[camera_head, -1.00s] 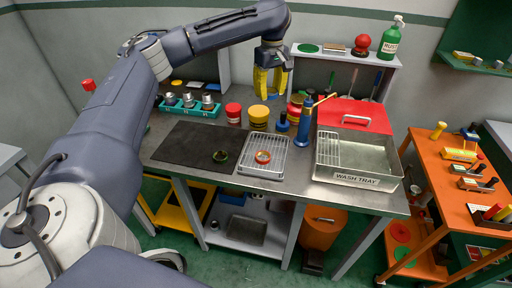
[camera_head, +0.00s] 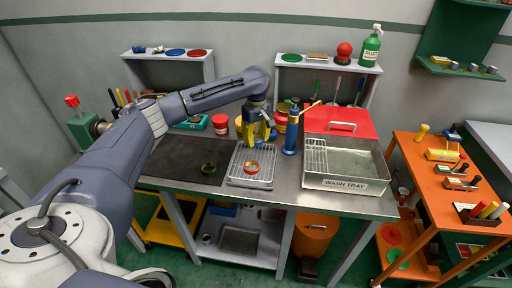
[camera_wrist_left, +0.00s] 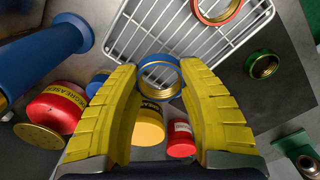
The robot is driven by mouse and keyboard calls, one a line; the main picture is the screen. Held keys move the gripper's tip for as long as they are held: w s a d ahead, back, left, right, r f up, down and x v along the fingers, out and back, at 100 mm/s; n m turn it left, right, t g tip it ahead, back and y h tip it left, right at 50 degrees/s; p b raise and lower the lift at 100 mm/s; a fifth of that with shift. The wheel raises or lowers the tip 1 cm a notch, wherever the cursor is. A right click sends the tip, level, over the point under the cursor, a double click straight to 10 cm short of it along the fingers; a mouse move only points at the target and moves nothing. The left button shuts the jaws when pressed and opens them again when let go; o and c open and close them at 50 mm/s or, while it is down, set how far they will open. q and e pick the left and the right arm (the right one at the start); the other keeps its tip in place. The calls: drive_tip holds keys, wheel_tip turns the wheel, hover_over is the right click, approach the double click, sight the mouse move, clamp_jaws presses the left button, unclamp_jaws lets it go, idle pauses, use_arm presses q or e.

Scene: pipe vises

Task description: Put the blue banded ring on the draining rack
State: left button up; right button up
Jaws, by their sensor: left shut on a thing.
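My left gripper (camera_head: 258,140) is shut on the blue banded ring. The ring (camera_wrist_left: 159,75) shows in the left wrist view between the tips of the yellow fingers, its blue band outside and brassy metal inside. The draining rack (camera_head: 240,178) is a pale wire rack in a tray on the bench. The gripper is above the rack's back part; in the left wrist view the rack (camera_wrist_left: 140,35) lies beyond the ring. A red-banded ring (camera_head: 252,166) lies on the rack. My right gripper is not in view.
A green ring (camera_head: 208,168) lies on the dark mat (camera_head: 175,160) left of the rack. A blue bottle (camera_head: 291,135) stands right of the gripper, near the wash tray (camera_head: 345,184). Red (camera_head: 220,124) and yellow tins stand behind. The rack has bare wires around the red ring.

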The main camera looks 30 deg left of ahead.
sight(256, 151)
use_arm(q)
drive_tip(key=shift+f, duration=2.15)
drive_tip(key=shift+f, duration=0.1)
drive_tip(key=o, duration=1.2)
drive_tip(key=shift+f, duration=0.1)
wheel_tip(256, 151, up, 12)
drive_tip(key=shift+r, duration=0.15)
